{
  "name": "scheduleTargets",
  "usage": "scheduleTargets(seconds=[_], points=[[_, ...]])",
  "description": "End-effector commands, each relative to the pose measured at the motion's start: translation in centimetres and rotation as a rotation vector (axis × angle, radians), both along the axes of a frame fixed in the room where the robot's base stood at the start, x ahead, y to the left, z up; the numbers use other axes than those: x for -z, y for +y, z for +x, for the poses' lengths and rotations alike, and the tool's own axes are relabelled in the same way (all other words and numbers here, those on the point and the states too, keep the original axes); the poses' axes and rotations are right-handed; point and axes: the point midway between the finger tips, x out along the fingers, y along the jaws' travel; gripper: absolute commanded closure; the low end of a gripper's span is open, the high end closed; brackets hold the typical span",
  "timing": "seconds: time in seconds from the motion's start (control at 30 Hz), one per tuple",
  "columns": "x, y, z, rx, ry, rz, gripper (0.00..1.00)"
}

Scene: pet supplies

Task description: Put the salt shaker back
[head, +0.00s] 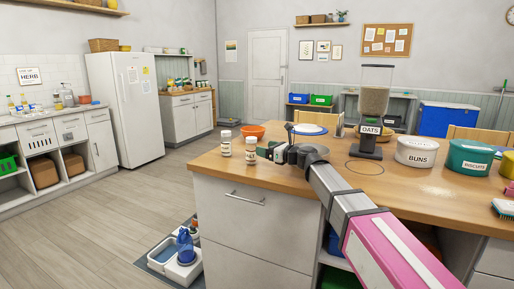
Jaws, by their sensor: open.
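Two small white shakers with brown tops and labels too small to read stand upright near the left end of the wooden counter (300,181). One shaker (225,144) is farther left. The other shaker (251,151) is just left of my gripper. I cannot tell which one holds salt. My gripper (265,152) is low over the counter, pointing left, with its jaws open. Its tips are close to the right-hand shaker; whether they touch it is unclear. My arm hides part of the counter behind and below it.
An orange bowl (253,131) and a blue-rimmed plate (309,129) sit behind. An oats dispenser (371,115), a buns canister (416,152) and a teal biscuits tin (470,158) stand to the right. Tubs and a blue bottle (185,246) are on the floor left of the counter.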

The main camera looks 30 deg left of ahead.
Motion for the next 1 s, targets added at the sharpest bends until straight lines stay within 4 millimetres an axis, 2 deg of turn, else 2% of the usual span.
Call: scheduleTargets(seconds=[0.03, 0.1, 0.3, 1.0], points=[[0.0, -1.2, -0.2, 0.001, 0.000, 0.000, 0.23], [0.0, -2.3, -0.3, 0.002, 0.000, 0.000, 0.23], [0.0, -3.9, -0.4, 0.000, 0.000, 0.000, 0.23], [0.0, -4.1, -0.3, 0.000, 0.000, 0.000, 0.23]])
